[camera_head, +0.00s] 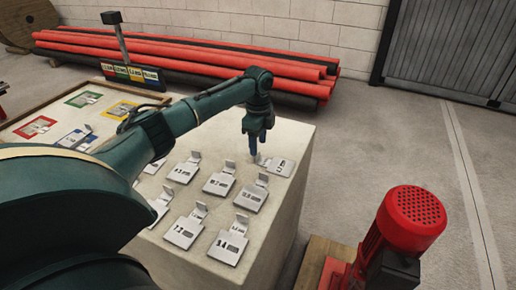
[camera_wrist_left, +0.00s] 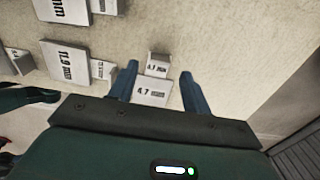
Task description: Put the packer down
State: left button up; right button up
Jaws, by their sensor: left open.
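Several pale metal packers, flat plates with upright tabs and printed sizes, lie on a light block (camera_head: 290,205) in the head view. My left gripper (camera_head: 257,145) points down at the far right packer (camera_head: 281,166), over its tab end. In the left wrist view, the open left gripper (camera_wrist_left: 159,75) has its two blue fingers on either side of this packer (camera_wrist_left: 153,92), whose print looks like 4.7. The fingers stand apart from it, with gaps showing on both sides. The packer appears to rest on the block. My right gripper is not in view.
Neighbouring packers (camera_head: 250,198) stand close by, including one marked 11.9 mm (camera_wrist_left: 65,62). A tray (camera_head: 20,115) with coloured cards lies at left. A red motor (camera_head: 408,220) stands at right. Bare block top lies beyond the rows; red pipes (camera_head: 200,60) lie behind.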

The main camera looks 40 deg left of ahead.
pick_arm(q)
notch_tip(320, 180, up, 8)
jog(key=shift+m+t+h, duration=0.3)
jog(key=shift+t+h, duration=0.1)
jog(key=shift+t, duration=0.5)
jog(key=d+f, duration=0.6)
jog(key=d, duration=0.1)
jog(key=s+d+f, duration=0.1)
jog(key=d+f, duration=0.3)
jog(key=shift+d+p, duration=0.25)
jog(key=shift+p, duration=0.1)
jog(key=s+d+f+n+t+h, duration=0.15)
jog(key=s+d, duration=0.25)
jog(key=d, duration=0.5)
jog(key=s+d+f+n+t+h, duration=0.1)
jog(key=s+d+f+t+h, duration=0.2)
jog(key=s+d, duration=0.35)
jog(key=s+r+n+t, duration=0.1)
jog(key=s+n+t, duration=0.5)
jog(key=s+n, duration=0.5)
jog(key=s, duration=0.2)
jog(key=shift+s+d+r+y, duration=0.15)
jog(key=shift+s+r+y, duration=0.05)
jog(key=shift+s+y, duration=0.15)
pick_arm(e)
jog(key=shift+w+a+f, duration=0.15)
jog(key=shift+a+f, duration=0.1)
pick_arm(q)
jog(key=shift+n, duration=0.25)
